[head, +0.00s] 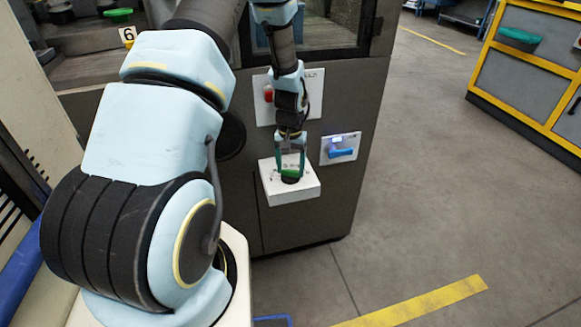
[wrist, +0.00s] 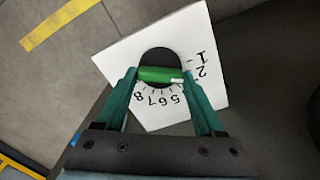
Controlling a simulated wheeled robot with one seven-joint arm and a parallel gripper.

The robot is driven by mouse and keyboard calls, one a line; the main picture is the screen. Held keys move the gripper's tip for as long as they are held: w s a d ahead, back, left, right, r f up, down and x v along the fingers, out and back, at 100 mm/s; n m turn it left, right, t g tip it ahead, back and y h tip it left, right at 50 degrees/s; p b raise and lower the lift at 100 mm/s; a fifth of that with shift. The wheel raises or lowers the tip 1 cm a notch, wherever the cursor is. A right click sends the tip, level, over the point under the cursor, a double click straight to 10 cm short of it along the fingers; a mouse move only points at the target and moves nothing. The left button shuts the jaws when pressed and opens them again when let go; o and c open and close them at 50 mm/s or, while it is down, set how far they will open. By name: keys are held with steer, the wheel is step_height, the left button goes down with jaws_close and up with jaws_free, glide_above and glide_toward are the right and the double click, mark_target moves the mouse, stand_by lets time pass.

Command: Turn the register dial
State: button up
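The register dial is a green bar handle (wrist: 160,74) over a dark round recess in a white plate (wrist: 115,62). Numerals ring it; 1, 2, 5, 6, 7 and 8 are legible in the wrist view. A white mark is at the handle's right end. In the head view the dial (head: 290,174) is on a white box (head: 292,193) on the machine's front. My gripper (wrist: 160,74) has its green fingers wide apart, one at each end of the handle. I cannot tell if both press on it. My gripper (head: 290,172) partly hides the dial in the head view.
The dark machine (head: 340,205) carries a blue-handled switch (head: 342,151) right of the dial and a red button (head: 268,94) above it. A yellow-framed cabinet (head: 535,60) stands at the far right. The floor (head: 430,200) between is clear, with yellow tape.

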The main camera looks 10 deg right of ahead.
mark_target(291, 170)
steer(key=o, duration=0.4)
steer(key=shift+o, duration=0.2)
step_height(291, 170, up, 11)
steer(key=b, duration=0.1)
stand_by(0.3)
